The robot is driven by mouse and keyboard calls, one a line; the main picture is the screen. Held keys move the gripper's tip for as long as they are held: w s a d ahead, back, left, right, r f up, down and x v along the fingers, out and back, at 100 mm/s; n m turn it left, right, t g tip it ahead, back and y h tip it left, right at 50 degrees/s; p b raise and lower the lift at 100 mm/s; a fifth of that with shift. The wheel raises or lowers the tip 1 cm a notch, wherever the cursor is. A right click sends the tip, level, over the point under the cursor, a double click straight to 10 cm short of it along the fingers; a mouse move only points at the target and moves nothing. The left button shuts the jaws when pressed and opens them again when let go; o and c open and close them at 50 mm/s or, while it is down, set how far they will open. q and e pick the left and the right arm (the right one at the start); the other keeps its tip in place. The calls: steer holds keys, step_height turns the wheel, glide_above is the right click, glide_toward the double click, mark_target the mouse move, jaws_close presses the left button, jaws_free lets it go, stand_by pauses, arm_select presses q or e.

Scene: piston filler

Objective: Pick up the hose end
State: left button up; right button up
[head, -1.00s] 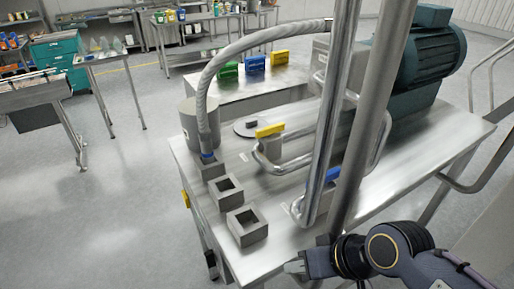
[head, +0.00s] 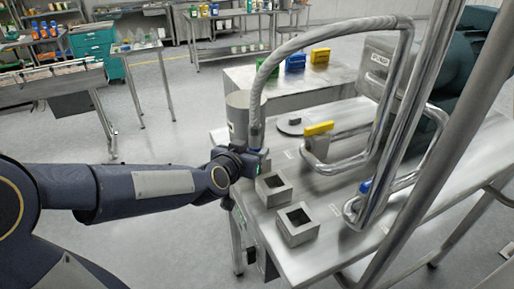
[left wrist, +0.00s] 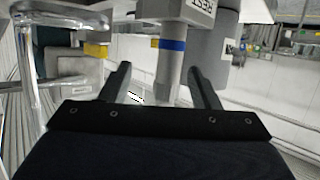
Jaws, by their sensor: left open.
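The braided grey hose (head: 257,95) arches down from the metal pipe to its end (head: 256,134) at the table's near left edge. My left gripper (head: 252,158) is at the hose end, partly hiding it and whatever is beneath it. In the left wrist view the hose end (left wrist: 168,75) is a grey nozzle with a blue band. It appears between the two spread fingers of my left gripper (left wrist: 159,70), with visible gaps on both sides. The jaws are open. My right gripper is not in view.
Two square open sockets (head: 272,199) (head: 297,238) stand on the steel table beside the gripper. A grey cylinder (head: 238,118) is just behind the hose end. Bent pipes with a yellow handle (head: 318,128) and a blue handle (head: 365,186) rise to the right.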

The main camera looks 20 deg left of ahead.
mark_target(257, 140)
arm_select(q)
steer(key=shift+y, duration=0.3)
steer(key=x, duration=0.5)
steer(key=a+x, duration=0.1)
steer(key=x, duration=0.2)
steer(key=shift+w+a, duration=0.1)
steer(key=shift+w, duration=0.1)
jaws_close()
